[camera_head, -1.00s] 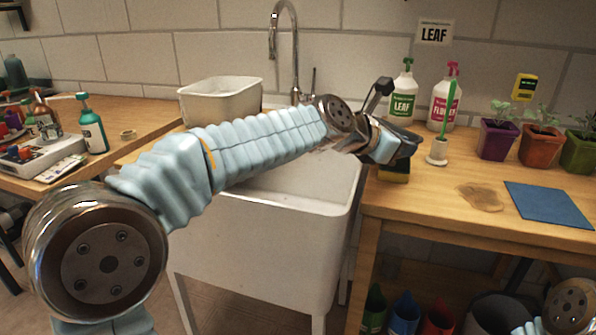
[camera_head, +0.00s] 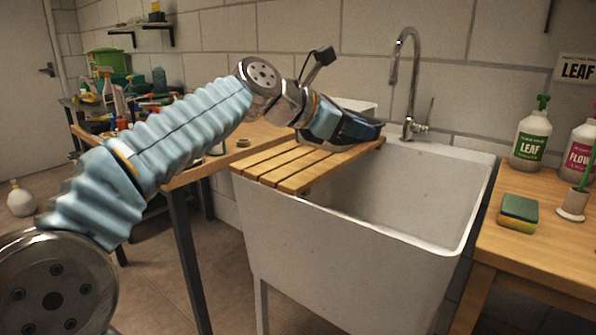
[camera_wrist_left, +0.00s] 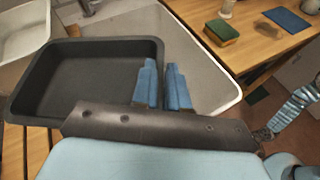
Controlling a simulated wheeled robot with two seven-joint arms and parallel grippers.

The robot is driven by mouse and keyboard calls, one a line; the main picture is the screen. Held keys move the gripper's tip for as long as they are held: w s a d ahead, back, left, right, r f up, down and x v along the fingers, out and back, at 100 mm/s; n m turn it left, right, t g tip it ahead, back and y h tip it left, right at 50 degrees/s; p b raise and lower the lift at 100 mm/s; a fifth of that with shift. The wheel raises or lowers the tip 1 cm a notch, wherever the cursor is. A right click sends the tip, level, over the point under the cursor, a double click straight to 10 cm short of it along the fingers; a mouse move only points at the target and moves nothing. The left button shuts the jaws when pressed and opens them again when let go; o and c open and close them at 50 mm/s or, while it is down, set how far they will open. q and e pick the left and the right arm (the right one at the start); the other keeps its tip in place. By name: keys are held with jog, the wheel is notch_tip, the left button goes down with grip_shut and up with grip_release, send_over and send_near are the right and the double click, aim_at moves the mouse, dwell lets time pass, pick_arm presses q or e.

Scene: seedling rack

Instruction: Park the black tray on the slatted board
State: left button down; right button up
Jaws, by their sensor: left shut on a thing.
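The black tray (camera_wrist_left: 60,85) is a shallow rectangular pan, clear and empty in the left wrist view. My left gripper (camera_wrist_left: 162,85) is shut on its rim, with the blue fingers on either side of it. In the head view the same gripper (camera_head: 350,128) is above the far part of the slatted board and mostly hides the tray. The slatted board (camera_head: 275,165) lies across the left part of the sink. Some slats (camera_wrist_left: 30,150) show below the tray in the left wrist view. I cannot tell whether tray and board touch. I make out no right gripper.
The white sink (camera_head: 420,190) is open to the right of the board, with a tap (camera_head: 408,85) behind. A white basin (camera_wrist_left: 22,30) stands beyond the tray. A sponge (camera_head: 518,212) and spray bottles (camera_head: 530,135) are on the right counter. A cluttered bench is at left.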

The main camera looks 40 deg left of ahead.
pick_arm(q)
jog(key=s+a+r+n+y, duration=0.1)
jog(key=s+a+r, duration=0.1)
jog(key=s+a, duration=0.35)
jog(key=b, duration=0.2)
send_over(309, 178)
jog(key=f, duration=0.9)
jog(key=shift+s+d, duration=0.3)
jog(key=shift+s, duration=0.05)
jog(key=shift+w+f, duration=0.1)
jog(key=shift+f, duration=0.05)
jog(key=shift+w+a+f+b, duration=0.15)
jog(key=shift+f+b, duration=0.15)
jog(key=shift+f, duration=0.65)
jog(key=shift+w+a+f+b, duration=0.1)
jog(key=shift+f+b, duration=0.2)
jog(key=shift+f, duration=0.6)
jog(key=shift+f, duration=0.1)
jog(key=c, duration=1.1)
grip_release()
jog(key=shift+c, duration=0.2)
